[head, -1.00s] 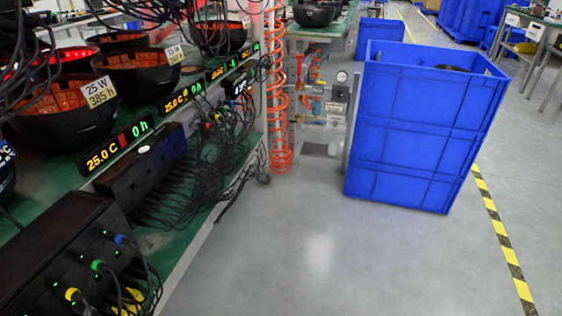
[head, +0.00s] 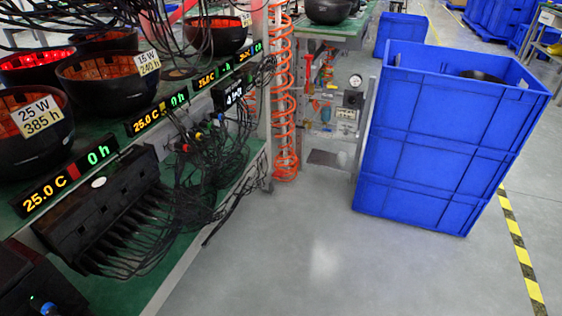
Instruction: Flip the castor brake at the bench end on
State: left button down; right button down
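The bench (head: 172,290) with its green top runs along the left side, and its far end stands near the picture's middle. A small dark castor (head: 268,185) shows low at this end, by the foot of the upright post. It is too small to tell its brake lever or how the brake is set. Black cables hang close to the left of it. Neither of my grippers is in view.
A stack of blue crates (head: 435,150) stands right of the bench end. A coiled orange hose (head: 285,110) hangs by the post, and a gauge panel (head: 345,112) is behind. Grey floor (head: 320,255) is clear in front. Cables (head: 225,205) overhang the bench edge.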

aim_at(274, 174)
jog(key=i+l+u, duration=0.2)
jog(key=i+l, duration=0.35)
jog(key=i+l+u, duration=0.15)
jog(key=i+l, duration=0.55)
jog(key=i+l+u, duration=0.2)
jog(key=i+l, duration=0.4)
jog(key=l, duration=0.1)
